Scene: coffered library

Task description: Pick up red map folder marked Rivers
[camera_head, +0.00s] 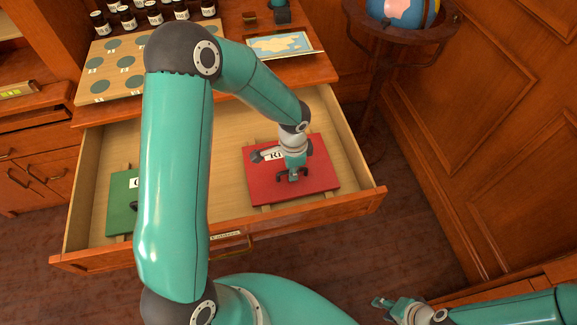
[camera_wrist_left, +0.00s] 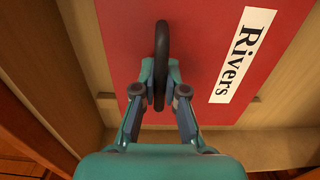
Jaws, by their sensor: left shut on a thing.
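The red map folder (camera_head: 318,178) lies flat in the open drawer, on its right side. In the left wrist view the red folder (camera_wrist_left: 208,35) fills most of the picture, with a white label reading "Rivers" (camera_wrist_left: 238,55). A dark ring-shaped handle (camera_wrist_left: 161,60) stands up from the folder. My left gripper (camera_wrist_left: 161,92) is shut on this handle; in the head view the gripper (camera_head: 293,172) is over the folder and hides part of its label. My right gripper (camera_head: 380,302) is at the bottom right, away from the drawer, and too small to judge.
The open drawer (camera_head: 228,236) also holds a green folder (camera_head: 121,205), partly hidden by my left arm. On the desk above are a board with round spots (camera_head: 115,65), several dark bottles (camera_head: 127,17) and a framed map (camera_head: 280,44). A globe (camera_head: 400,10) stands at right.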

